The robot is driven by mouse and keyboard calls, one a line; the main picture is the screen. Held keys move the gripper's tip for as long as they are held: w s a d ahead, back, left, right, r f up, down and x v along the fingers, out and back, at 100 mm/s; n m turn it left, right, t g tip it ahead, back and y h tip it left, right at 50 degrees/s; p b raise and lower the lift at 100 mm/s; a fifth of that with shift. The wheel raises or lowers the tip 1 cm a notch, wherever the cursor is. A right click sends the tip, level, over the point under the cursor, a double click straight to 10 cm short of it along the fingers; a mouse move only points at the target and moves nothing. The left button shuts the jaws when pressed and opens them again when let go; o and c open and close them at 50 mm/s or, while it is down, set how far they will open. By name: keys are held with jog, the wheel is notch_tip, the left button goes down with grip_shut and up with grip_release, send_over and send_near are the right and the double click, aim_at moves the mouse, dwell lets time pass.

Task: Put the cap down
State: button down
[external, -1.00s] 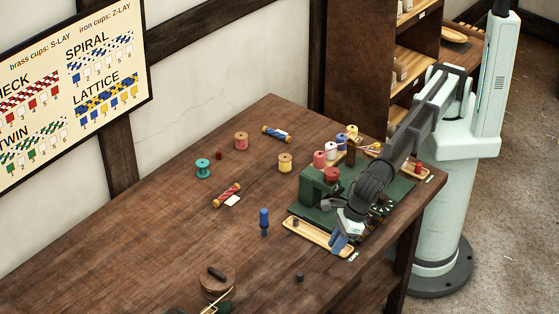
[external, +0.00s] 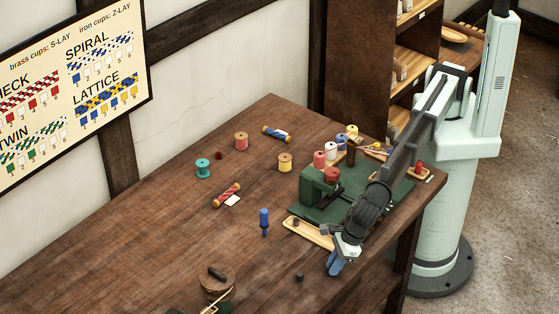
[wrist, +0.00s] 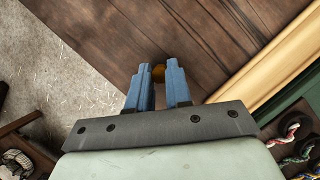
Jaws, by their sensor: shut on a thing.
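My gripper (external: 335,268) is over the front edge of the table, just in front of the wooden tray (external: 308,231). In the wrist view, my gripper's blue fingers (wrist: 159,68) are shut on a small brass-brown cap (wrist: 158,75). Only part of the cap shows between the fingertips. The external view hides it behind the fingers. I cannot tell whether the cap touches the table (wrist: 125,35).
A small dark piece (external: 299,277) lies on the table left of my gripper. A blue-topped peg (external: 264,222) stands behind it. The green board (external: 310,207) with the green block and red knob is behind the tray. A lidded tub (external: 216,284) stands at front left.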

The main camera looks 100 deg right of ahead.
jog(key=shift+f, duration=0.15)
jog(key=c, duration=1)
grip_release()
jog(key=shift+c, duration=0.2)
jog(key=v, duration=1.2)
